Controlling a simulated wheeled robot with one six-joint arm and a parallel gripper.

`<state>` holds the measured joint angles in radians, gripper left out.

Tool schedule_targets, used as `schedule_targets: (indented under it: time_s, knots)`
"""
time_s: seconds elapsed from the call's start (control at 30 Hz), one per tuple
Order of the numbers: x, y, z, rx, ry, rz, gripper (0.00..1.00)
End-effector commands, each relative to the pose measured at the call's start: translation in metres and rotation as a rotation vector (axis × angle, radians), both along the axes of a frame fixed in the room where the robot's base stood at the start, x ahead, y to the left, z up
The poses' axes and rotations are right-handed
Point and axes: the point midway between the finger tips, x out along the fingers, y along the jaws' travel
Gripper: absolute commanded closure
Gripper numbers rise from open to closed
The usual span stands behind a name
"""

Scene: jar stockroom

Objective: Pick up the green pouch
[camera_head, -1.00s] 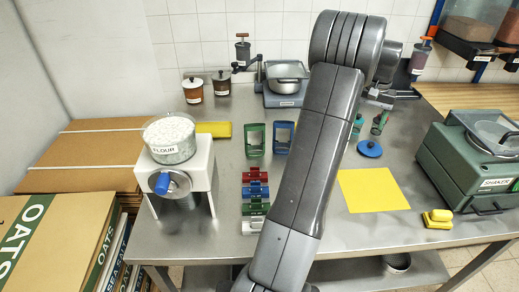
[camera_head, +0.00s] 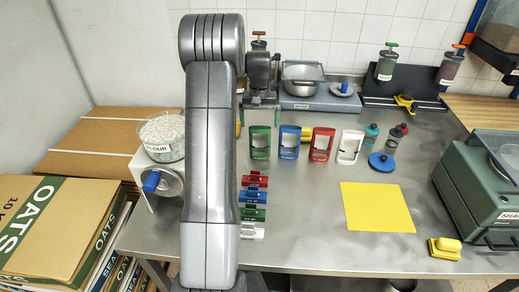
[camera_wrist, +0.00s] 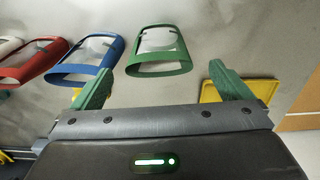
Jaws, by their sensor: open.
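The green pouch (camera_head: 260,143), a green-edged piece with a clear window, stands on the steel table at the left end of a row of similar pouches. My gripper (camera_head: 262,110) is just behind it in the head view, partly merged with dark items there. In the wrist view the green pouch (camera_wrist: 160,66) lies beyond the fingertips, roughly centred between them. The fingers of my gripper (camera_wrist: 160,78) are green, wide apart and empty. No contact with the pouch shows.
Blue (camera_head: 290,143), red (camera_head: 322,145) and white (camera_head: 349,148) pouches stand to its right. A flour container (camera_head: 163,137) sits on a stand at left. Coloured clips (camera_head: 254,198) lie in front. A yellow mat (camera_head: 378,207) lies right. A yellow item (camera_wrist: 212,92) is near one finger.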

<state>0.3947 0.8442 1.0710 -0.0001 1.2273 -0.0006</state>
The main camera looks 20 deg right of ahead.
Motion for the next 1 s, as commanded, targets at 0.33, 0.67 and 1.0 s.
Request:
schedule_targets:
  time_s: [0.33, 0.67, 1.0]
  knots:
    - [0.002, -0.001, -0.033, 0.001, 0.003, 0.000, 0.02]
    - [0.003, -0.002, -0.064, 0.000, -0.001, 0.000, 0.02]
    - [0.003, -0.002, -0.064, 0.000, -0.001, 0.000, 0.37]
